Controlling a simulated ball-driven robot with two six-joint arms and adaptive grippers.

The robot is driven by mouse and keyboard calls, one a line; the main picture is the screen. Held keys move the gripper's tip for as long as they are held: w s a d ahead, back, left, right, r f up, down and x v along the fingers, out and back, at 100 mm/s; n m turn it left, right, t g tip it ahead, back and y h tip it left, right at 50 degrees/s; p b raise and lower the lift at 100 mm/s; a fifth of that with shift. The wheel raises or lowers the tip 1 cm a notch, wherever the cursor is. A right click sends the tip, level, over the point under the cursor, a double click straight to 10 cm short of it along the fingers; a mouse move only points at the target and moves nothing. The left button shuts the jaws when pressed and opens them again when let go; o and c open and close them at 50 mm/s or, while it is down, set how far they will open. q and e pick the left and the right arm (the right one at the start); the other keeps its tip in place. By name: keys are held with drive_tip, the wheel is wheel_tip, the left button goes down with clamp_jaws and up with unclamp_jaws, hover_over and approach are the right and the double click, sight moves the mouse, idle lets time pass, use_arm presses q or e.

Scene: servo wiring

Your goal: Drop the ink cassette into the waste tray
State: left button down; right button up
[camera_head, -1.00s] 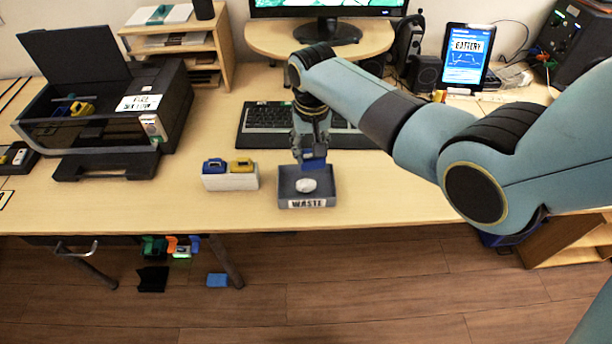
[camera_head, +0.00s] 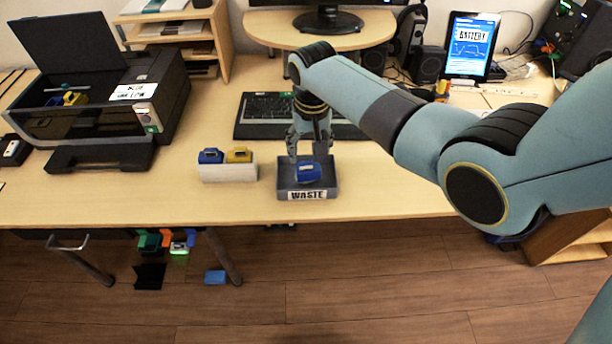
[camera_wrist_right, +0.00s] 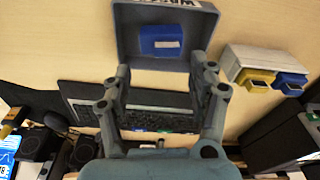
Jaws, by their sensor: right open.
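The blue ink cassette (camera_head: 307,173) lies inside the grey waste tray (camera_head: 331,187), which has a "WASTE" label on its front wall. The cassette also shows in the right wrist view (camera_wrist_right: 161,41), lying on the floor of the tray (camera_wrist_right: 130,55). My right gripper (camera_head: 309,158) is open and empty above the back part of the tray, its fingers apart from the cassette. Its spread fingers also show in the right wrist view (camera_wrist_right: 161,75). My left gripper is out of view.
A white holder (camera_head: 228,173) with a blue and a yellow cassette stands left of the tray. The open printer (camera_head: 95,125) with cassettes inside is farther left. A keyboard (camera_head: 262,116) lies just behind the tray. Table to the tray's right is clear.

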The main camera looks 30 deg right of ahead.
wheel_tip(320, 180, up, 12)
drive_tip(key=s, duration=0.1)
drive_tip(key=shift+s+a, duration=0.2)
drive_tip(key=shift+a, duration=0.1)
idle(0.3)
drive_tip(key=s+f+n+b, duration=0.2)
drive_tip(key=s+f+b, duration=0.6)
drive_tip(key=s+f, duration=1.4)
drive_tip(key=s+d+f+n+b, duration=0.1)
drive_tip(key=s+f+n+b, duration=0.2)
drive_tip(key=s+f+b, duration=0.6)
drive_tip(key=shift+s+d+f, duration=0.1)
drive_tip(key=shift+s+f, duration=3.55)
drive_tip(key=shift+f, duration=2.55)
drive_tip(key=shift+s+d+f, duration=0.1)
drive_tip(key=shift+s+f, duration=3.5)
drive_tip(key=shift+f, duration=2.6)
